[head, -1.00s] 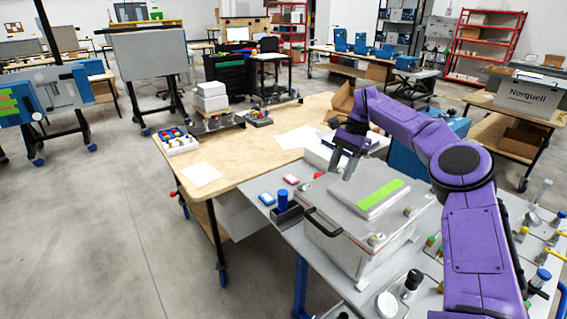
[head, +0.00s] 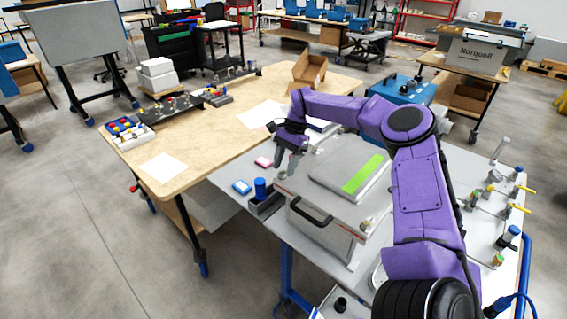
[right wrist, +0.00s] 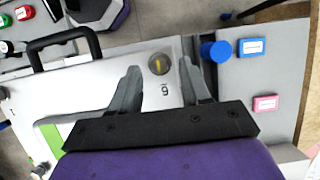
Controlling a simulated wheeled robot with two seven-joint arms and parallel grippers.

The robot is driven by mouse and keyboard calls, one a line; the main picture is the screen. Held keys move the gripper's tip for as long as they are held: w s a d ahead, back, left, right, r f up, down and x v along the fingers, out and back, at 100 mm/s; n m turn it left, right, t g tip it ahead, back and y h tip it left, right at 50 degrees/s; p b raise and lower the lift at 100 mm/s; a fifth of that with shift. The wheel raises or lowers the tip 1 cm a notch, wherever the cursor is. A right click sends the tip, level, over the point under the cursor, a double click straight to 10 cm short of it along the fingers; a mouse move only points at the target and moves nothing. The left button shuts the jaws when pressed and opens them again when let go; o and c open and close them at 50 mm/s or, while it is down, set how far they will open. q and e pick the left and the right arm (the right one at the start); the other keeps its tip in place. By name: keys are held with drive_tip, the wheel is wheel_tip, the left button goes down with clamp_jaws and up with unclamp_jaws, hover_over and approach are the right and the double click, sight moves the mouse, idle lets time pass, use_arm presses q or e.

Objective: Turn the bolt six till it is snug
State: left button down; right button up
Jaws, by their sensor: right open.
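The analyser box (head: 308,200) stands on the grey bench with a raised panel and green strip on its lid. Bolt six (right wrist: 159,64) shows in the right wrist view as a round grey head with a yellow mark, beside a printed number on the lid. My right gripper (head: 287,165) is over the lid's far left corner. In the right wrist view my right gripper (right wrist: 160,78) is open and empty, with its fingers apart on either side of the bolt head in the picture. I cannot tell their height above it. My left gripper is out of view.
A blue cylinder (right wrist: 214,51) stands close beside the box corner, with a blue block (right wrist: 252,47) and a pink block (right wrist: 265,103) nearby. A black handle (head: 310,212) sticks out of the box front. Valves and fittings (head: 495,195) crowd the bench's right side.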

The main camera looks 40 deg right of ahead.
drive_tip(key=shift+a+f, duration=0.2)
drive_tip(key=shift+f, duration=0.3)
drive_tip(key=shift+s+r, duration=0.1)
drive_tip(key=shift+s, duration=0.05)
clamp_jaws()
